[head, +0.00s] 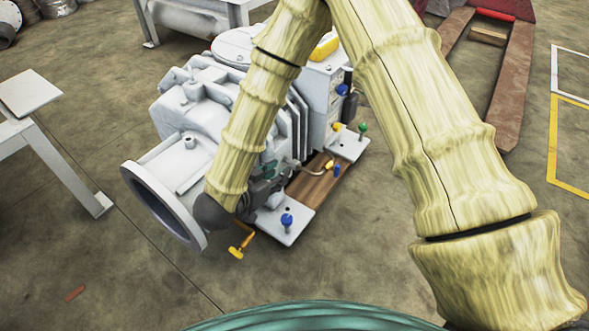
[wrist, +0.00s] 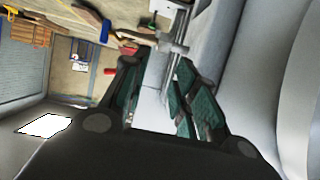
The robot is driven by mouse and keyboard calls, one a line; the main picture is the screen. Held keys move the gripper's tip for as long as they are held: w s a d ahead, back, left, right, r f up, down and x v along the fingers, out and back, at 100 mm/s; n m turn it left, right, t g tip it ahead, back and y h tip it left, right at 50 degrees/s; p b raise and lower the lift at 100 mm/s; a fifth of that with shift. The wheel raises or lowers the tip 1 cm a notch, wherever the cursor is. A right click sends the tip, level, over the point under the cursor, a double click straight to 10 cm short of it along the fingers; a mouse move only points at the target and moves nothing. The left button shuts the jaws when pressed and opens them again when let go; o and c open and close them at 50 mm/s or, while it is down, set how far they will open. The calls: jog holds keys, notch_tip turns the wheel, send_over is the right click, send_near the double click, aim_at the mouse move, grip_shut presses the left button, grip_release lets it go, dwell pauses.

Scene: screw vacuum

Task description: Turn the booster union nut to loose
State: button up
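The white vacuum pump machine (head: 205,115) stands on the floor in the middle of the head view, with a large round flange (head: 165,205) at its front left. My gripper (head: 268,178) is low against its near right side, partly hidden by my own arm. In the wrist view my gripper (wrist: 162,68) has its two dark fingers with teal pads apart. A pale surface shows between them. A grey metal fitting with a rod (wrist: 176,46) lies just beyond the fingertips. I cannot tell for sure which part is the booster union nut, or whether a finger touches it.
A plate with a blue knob (head: 287,220) and a yellow-orange handle (head: 240,246) are close by my gripper. A green knob (head: 362,128) stands farther right. A white table (head: 30,95) is at left. The floor in front is mostly clear.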

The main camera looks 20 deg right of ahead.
aim_at(295, 162)
jog(key=b+x, duration=0.5)
jog(key=x, duration=0.3)
jog(key=shift+w+f+b, duration=0.25)
jog(key=shift+b, duration=0.05)
jog(key=shift+b+x, duration=0.6)
jog(key=shift+x, duration=0.55)
jog(key=shift+r, duration=0.2)
grip_shut()
